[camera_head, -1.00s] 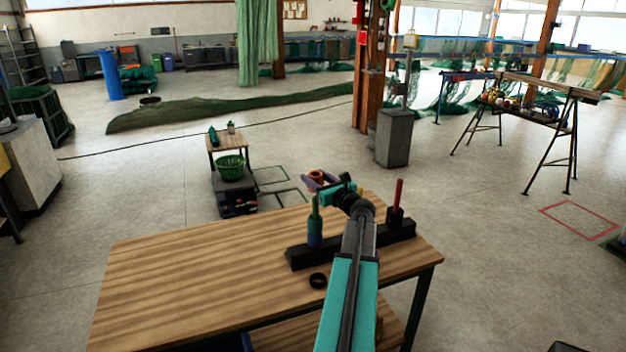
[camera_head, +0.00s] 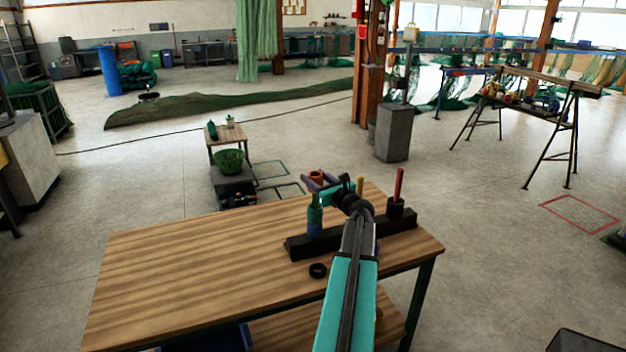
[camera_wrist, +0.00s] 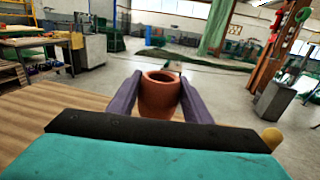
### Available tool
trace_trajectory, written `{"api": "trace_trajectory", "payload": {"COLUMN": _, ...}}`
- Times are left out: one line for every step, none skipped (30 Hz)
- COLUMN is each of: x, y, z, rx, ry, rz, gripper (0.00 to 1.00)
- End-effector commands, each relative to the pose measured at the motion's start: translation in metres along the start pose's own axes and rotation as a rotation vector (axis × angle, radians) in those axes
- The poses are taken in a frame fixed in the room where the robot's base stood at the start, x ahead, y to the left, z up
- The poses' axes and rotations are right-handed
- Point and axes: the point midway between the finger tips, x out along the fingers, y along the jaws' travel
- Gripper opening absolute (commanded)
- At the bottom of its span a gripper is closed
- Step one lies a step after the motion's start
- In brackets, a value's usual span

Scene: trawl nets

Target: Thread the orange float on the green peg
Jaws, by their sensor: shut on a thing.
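My gripper (camera_head: 318,182) is shut on the orange float (camera_head: 316,175), a short hollow ring held upright. In the wrist view the float (camera_wrist: 159,95) sits between the two purple fingers, its opening facing up. The green peg (camera_head: 314,198) stands at the left end of a black base (camera_head: 298,247). A wider green piece and a blue piece surround its lower part. In the head view the float appears just above the peg's tip; whether it is directly over it or behind it, I cannot tell. The wrist view does not show the green peg.
A yellow peg (camera_head: 360,185) and a red peg (camera_head: 399,183) with a dark piece around its foot stand on the same base. A black ring (camera_head: 318,270) lies on the wooden table (camera_head: 190,270). The table's left side is clear.

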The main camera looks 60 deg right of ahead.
Motion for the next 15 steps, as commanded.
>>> {"api": "trace_trajectory", "payload": {"x": 0.0, "y": 0.0, "z": -0.004, "rx": 0.0, "ry": 0.0, "rz": 0.0, "gripper": 0.23}}
{"api": "trace_trajectory", "payload": {"x": 0.0, "y": 0.0, "z": -0.006, "rx": 0.0, "ry": 0.0, "rz": 0.0, "gripper": 0.23}}
{"api": "trace_trajectory", "payload": {"x": 0.0, "y": 0.0, "z": -0.007, "rx": 0.001, "ry": 0.0, "rz": 0.0, "gripper": 0.23}}
{"api": "trace_trajectory", "payload": {"x": 0.0, "y": 0.0, "z": -0.009, "rx": 0.001, "ry": 0.0, "rz": 0.0, "gripper": 0.23}}
{"api": "trace_trajectory", "payload": {"x": 0.0, "y": 0.0, "z": -0.01, "rx": 0.001, "ry": 0.0, "rz": 0.0, "gripper": 0.23}}
{"api": "trace_trajectory", "payload": {"x": 0.0, "y": 0.0, "z": -0.012, "rx": 0.001, "ry": 0.0, "rz": 0.001, "gripper": 0.23}}
{"api": "trace_trajectory", "payload": {"x": 0.0, "y": 0.0, "z": -0.013, "rx": 0.001, "ry": 0.0, "rz": 0.001, "gripper": 0.23}}
{"api": "trace_trajectory", "payload": {"x": 0.0, "y": 0.0, "z": -0.015, "rx": 0.001, "ry": 0.0, "rz": 0.001, "gripper": 0.23}}
{"api": "trace_trajectory", "payload": {"x": 0.0, "y": 0.0, "z": -0.016, "rx": 0.0, "ry": 0.0, "rz": 0.001, "gripper": 0.23}}
{"api": "trace_trajectory", "payload": {"x": 0.0, "y": 0.001, "z": -0.017, "rx": 0.0, "ry": 0.0, "rz": 0.001, "gripper": 0.23}}
{"api": "trace_trajectory", "payload": {"x": 0.0, "y": 0.001, "z": -0.018, "rx": 0.0, "ry": 0.0, "rz": 0.001, "gripper": 0.23}}
{"api": "trace_trajectory", "payload": {"x": 0.0, "y": 0.001, "z": -0.02, "rx": 0.0, "ry": 0.0, "rz": 0.001, "gripper": 0.23}}
{"api": "trace_trajectory", "payload": {"x": 0.0, "y": 0.001, "z": -0.02, "rx": 0.0, "ry": 0.0, "rz": 0.001, "gripper": 0.23}}
{"api": "trace_trajectory", "payload": {"x": 0.0, "y": 0.001, "z": -0.021, "rx": 0.0, "ry": 0.0, "rz": 0.001, "gripper": 0.23}}
{"api": "trace_trajectory", "payload": {"x": 0.0, "y": 0.001, "z": -0.022, "rx": 0.0, "ry": 0.0, "rz": 0.001, "gripper": 0.23}}
